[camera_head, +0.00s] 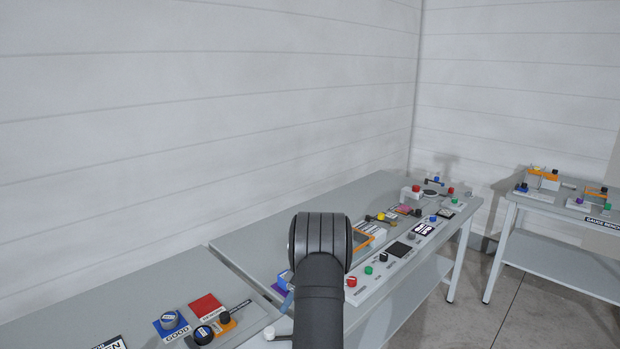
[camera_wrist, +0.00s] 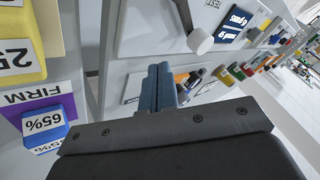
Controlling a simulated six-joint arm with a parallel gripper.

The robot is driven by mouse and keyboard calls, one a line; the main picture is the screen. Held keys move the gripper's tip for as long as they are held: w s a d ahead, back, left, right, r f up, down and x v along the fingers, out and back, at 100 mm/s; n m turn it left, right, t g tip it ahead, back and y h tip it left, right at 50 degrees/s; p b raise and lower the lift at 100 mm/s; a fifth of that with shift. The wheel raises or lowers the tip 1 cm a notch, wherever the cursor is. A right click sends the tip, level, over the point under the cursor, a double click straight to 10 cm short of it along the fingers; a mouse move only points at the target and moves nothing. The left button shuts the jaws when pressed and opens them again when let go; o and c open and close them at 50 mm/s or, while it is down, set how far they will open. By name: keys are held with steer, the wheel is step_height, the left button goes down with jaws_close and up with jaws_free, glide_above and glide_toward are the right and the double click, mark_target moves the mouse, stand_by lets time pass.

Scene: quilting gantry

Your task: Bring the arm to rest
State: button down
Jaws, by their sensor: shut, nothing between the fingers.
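My gripper (camera_wrist: 161,84) shows in the wrist view with its two blue-grey fingers together and nothing between them. It is above a bench, beside a white lever with a round knob (camera_wrist: 200,41). In the head view my dark arm rises at the bottom middle in front of the long bench (camera_head: 240,243) and hides most of the gripper. In the wrist view a blue block marked 65% (camera_wrist: 45,124) lies on a purple FIRM pad (camera_wrist: 37,98), left of the fingers and apart from them.
The long bench carries a panel of coloured knobs (camera_head: 400,249) and small fixtures. A nearer bench at lower left holds a blue GOOD pad (camera_head: 171,326) and a red pad (camera_head: 206,307). A gauge bench (camera_head: 575,207) stands at right. Open floor (camera_head: 520,300) lies at lower right.

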steer(key=shift+s+a+f+m, duration=0.25)
steer(key=shift+a+f+m, duration=0.05)
steer(key=shift+f, duration=0.15)
steer(key=m+t, duration=0.1)
steer(key=m+t+y, duration=0.1)
steer(key=m, duration=0.1)
steer(key=shift+s+f, duration=0.15)
steer(key=shift+s, duration=0.1)
steer(key=shift+s+d+f+m+t, duration=0.1)
steer(key=shift+s+d+m+t, duration=0.1)
steer(key=shift+m+t, duration=0.75)
steer(key=shift+s+d+m+t, duration=0.15)
steer(key=shift+m+t, duration=0.1)
steer(key=shift+m, duration=0.35)
steer(key=shift+s+d+m+t, duration=0.15)
steer(key=shift+m+t, duration=0.05)
steer(key=shift+m, duration=0.35)
steer(key=shift+w+d+m+t, duration=0.2)
steer(key=shift+d+m+t, duration=0.45)
steer(key=shift+m, duration=0.45)
steer(key=d+r, duration=0.7)
steer(key=d, duration=0.2)
steer(key=shift+s+d+r+m, duration=0.2)
steer(key=shift+s+r+m, duration=0.05)
steer(key=shift+r+m, duration=0.05)
steer(key=shift+a+t, duration=0.1)
steer(key=shift+t, duration=0.25)
